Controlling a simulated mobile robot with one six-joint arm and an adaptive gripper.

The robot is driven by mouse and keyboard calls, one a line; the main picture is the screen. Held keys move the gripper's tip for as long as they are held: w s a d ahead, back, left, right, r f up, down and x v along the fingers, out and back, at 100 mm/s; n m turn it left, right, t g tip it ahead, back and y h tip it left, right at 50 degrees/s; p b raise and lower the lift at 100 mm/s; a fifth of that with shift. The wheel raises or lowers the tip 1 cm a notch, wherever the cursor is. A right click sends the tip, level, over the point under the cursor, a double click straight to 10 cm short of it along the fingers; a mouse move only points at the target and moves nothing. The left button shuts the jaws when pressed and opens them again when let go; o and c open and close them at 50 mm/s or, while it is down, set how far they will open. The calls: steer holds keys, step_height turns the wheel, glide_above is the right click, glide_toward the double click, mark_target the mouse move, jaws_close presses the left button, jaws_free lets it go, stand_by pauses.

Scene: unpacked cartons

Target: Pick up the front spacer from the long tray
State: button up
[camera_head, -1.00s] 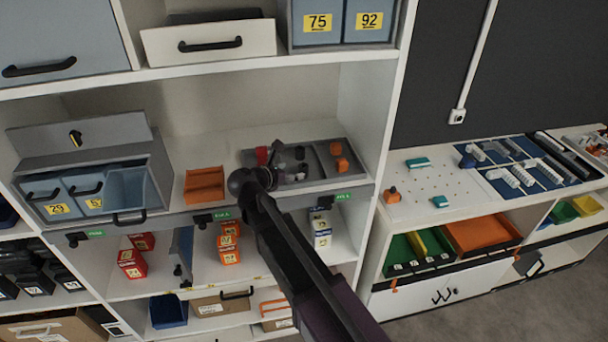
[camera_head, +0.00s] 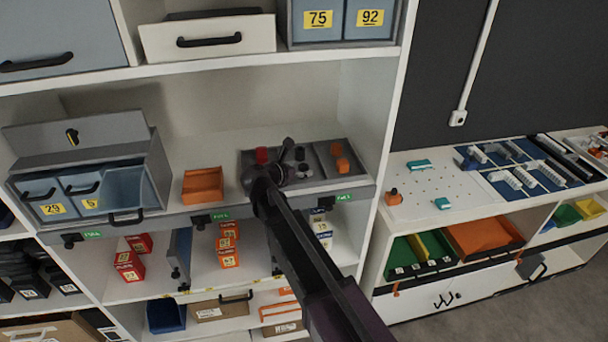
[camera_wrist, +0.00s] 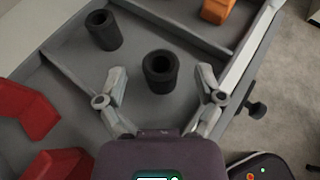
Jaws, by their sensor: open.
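The long tray (camera_head: 322,184) is grey and divided, on the middle shelf. In the wrist view its divider (camera_wrist: 75,84) shows beside two black hollow cylindrical spacers. The front spacer (camera_wrist: 160,72) stands upright between the fingers of my open gripper (camera_wrist: 160,88), with a gap on both sides. The other spacer (camera_wrist: 103,30) stands further back and left, clear of the fingers. In the head view my gripper (camera_head: 287,165) is over the tray, and my arm hides part of it.
Red parts (camera_wrist: 25,110) lie in the compartment to the left and orange parts (camera_wrist: 217,10) beyond the divider. An orange bin (camera_head: 202,186) stands left of the tray. The shelf's side panel (camera_head: 365,125) bounds the right.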

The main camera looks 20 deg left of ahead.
steer(key=shift+x, duration=0.75)
steer(key=shift+c, duration=0.2)
steer(key=c, duration=0.9)
